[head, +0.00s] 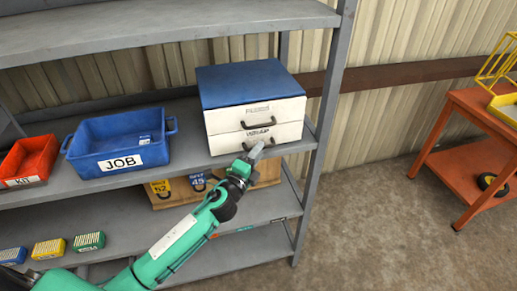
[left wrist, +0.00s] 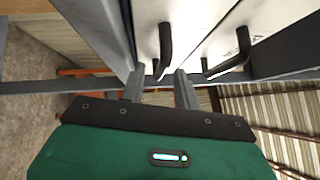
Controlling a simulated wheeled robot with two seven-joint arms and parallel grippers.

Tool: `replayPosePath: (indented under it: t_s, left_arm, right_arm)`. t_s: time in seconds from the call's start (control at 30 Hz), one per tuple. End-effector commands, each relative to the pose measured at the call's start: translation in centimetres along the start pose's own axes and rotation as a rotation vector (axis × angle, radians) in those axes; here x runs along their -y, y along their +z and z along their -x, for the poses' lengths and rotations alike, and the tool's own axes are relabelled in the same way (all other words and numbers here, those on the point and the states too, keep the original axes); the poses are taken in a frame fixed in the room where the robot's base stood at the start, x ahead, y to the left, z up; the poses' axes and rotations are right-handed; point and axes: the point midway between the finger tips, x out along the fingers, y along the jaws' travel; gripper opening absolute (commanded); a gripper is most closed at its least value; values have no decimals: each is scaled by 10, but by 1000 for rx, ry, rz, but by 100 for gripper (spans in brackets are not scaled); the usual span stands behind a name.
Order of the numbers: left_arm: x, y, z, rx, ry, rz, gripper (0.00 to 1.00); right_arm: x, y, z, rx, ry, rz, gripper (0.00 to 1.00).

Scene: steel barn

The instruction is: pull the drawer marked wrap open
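A drawer unit with a blue top (head: 250,84) and two white drawers stands on the shelf. The lower drawer (head: 225,145) has a dark label that seems to read wrap; the upper label is too blurred to read surely. Both drawers look shut. My left gripper (head: 256,151) is at the lower drawer's handle, partly hiding it. In the left wrist view its two fingers (left wrist: 160,88) are apart, with the lower dark handle (left wrist: 165,45) at or just beyond the gap between the tips; contact cannot be told. The upper handle (left wrist: 230,58) is to the right. My right gripper is not in view.
A blue JOB bin (head: 117,145) and a red KIT bin (head: 28,160) stand left on the same shelf. A grey shelf post (head: 318,130) rises just right of the drawers. Floor is clear between it and an orange cart (head: 465,165).

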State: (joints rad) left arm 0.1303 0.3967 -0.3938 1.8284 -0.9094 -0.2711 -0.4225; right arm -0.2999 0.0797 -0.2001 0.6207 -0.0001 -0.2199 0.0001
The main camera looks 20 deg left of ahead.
Motion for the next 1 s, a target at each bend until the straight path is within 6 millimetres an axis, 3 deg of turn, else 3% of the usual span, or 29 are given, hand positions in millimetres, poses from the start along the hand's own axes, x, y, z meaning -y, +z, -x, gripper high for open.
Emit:
replayPosePath:
  t_s: [0.4, 0.43, 0.6, 1.0]
  left_arm:
    - [0, 0, -9, 0, 0, 0, 32]
    - [0, 0, -9, 0, 0, 0, 30]
    - [0, 0, -9, 0, 0, 0, 0]
    - [1, -4, -5, 0, 1, 2, 0]
  right_arm:
    - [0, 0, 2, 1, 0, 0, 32]
    - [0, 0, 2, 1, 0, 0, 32]
    - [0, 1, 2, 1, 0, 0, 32]
    - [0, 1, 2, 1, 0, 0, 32]
